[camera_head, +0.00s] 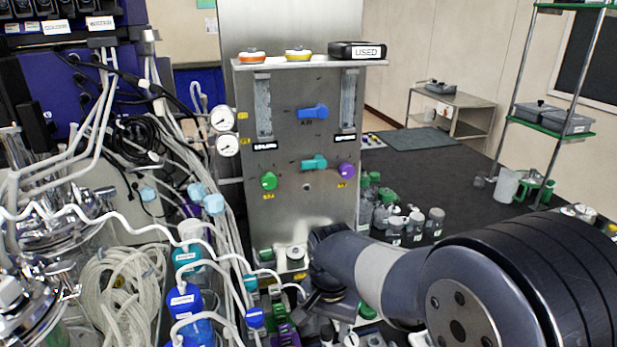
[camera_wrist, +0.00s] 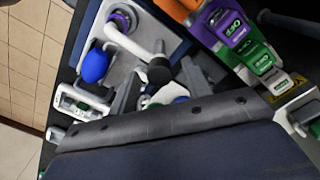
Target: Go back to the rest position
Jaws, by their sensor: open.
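My gripper (camera_wrist: 160,88) shows in the wrist view with its two dark fingers apart. It is open. A white tube with a black end (camera_wrist: 157,70) shows between and beyond the fingers, and I cannot tell whether it touches them. In the head view my arm reaches from the lower right toward the foot of the steel panel (camera_head: 300,215).
Blue bottles (camera_head: 185,298) and coiled clear tubing (camera_head: 120,290) crowd the lower left. Purple and green clamps (camera_wrist: 255,58) and a blue bulb (camera_wrist: 95,66) lie close to my gripper. Grey-capped bottles (camera_head: 395,230) stand right of the panel.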

